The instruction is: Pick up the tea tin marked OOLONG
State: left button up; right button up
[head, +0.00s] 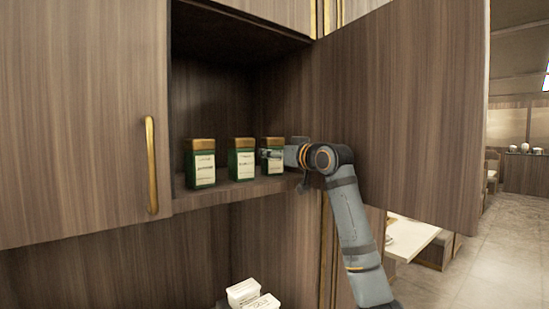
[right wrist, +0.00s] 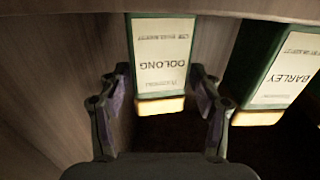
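The tea tin marked OOLONG (right wrist: 162,62) is green with a cream label and a gold lid, and appears upside down in the right wrist view. In the head view it is the rightmost tin (head: 272,142) on the cabinet shelf, partly covered by my right gripper (head: 270,154). In the wrist view my right gripper (right wrist: 160,80) is open, with one finger on each side of the tin and small gaps visible beside the lid. The tin stands upright on the shelf. My left gripper is not in view.
The tin marked BARLEY (right wrist: 283,70) stands close beside it, the middle tin (head: 241,160) in the head view. Another similar tin (head: 200,165) stands further left. The open cabinet door (head: 420,110) is right of the shelf (head: 228,193). White boxes (head: 243,292) sit below.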

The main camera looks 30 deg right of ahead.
jog(key=shift+s+r, duration=0.1)
jog(key=shift+s, duration=0.25)
jog(key=shift+c, duration=1.1)
jog(key=shift+w, duration=0.1)
jog(key=shift+c, duration=1.2)
jog(key=shift+w+a, duration=0.15)
jog(key=shift+w, duration=0.15)
jog(key=shift+c, duration=1.3)
jog(key=shift+w+a+f, duration=0.1)
jog(key=shift+w+f, duration=0.2)
jog(key=shift+w, duration=0.05)
jog(key=shift+c, duration=0.6)
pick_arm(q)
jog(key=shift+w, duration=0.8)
pick_arm(e)
jog(key=shift+s, duration=0.1)
